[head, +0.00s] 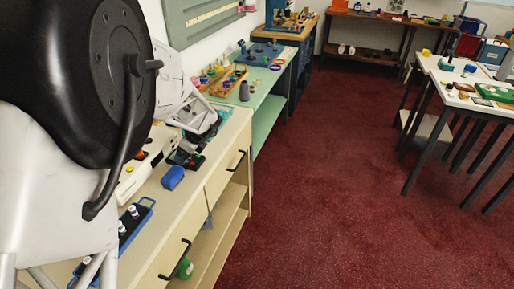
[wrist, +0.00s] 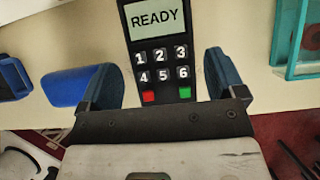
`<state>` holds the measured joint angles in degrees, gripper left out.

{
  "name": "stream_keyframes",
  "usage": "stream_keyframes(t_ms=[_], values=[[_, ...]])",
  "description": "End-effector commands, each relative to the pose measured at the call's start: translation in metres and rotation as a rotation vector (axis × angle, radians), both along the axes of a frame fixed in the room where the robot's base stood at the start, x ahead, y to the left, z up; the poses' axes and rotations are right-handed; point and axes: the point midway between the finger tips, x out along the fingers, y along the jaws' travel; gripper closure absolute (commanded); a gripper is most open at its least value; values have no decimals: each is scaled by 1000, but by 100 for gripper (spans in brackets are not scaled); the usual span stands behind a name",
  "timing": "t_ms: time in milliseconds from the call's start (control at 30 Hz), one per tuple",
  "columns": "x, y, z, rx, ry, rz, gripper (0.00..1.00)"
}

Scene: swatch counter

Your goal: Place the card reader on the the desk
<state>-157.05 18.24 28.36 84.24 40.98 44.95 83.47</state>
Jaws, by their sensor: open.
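The card reader (wrist: 162,45) is a black handset with a screen reading "READY", white number keys and a red and a green key. It lies on the pale counter (head: 232,135), and its top end is cut off in the wrist view. My gripper (wrist: 163,65) is open, with one blue finger on each side of the reader and visible gaps to both. In the head view my gripper (head: 192,148) is low over the counter and the dark reader (head: 183,161) is partly hidden beneath it. Several work surfaces show; I cannot tell which is the desk.
A blue block (head: 173,177) lies beside the reader, close to my left finger in the wrist view. A blue tray (head: 136,231) holds bottles nearer. A green bench (head: 262,97) with trays stands beyond. White tables (head: 454,78) stand right across open red floor.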

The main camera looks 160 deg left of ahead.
Motion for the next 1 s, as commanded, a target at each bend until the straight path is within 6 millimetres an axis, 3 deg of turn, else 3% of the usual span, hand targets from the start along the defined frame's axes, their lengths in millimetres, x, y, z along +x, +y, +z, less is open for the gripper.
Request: stream_keyframes(t_ms=[500, 700, 1000], values=[[28, 28, 69, 0, 1, -1, 11], [33, 33, 81, 1, 1, 0, 11], [34, 34, 83, 0, 0, 0, 11]])
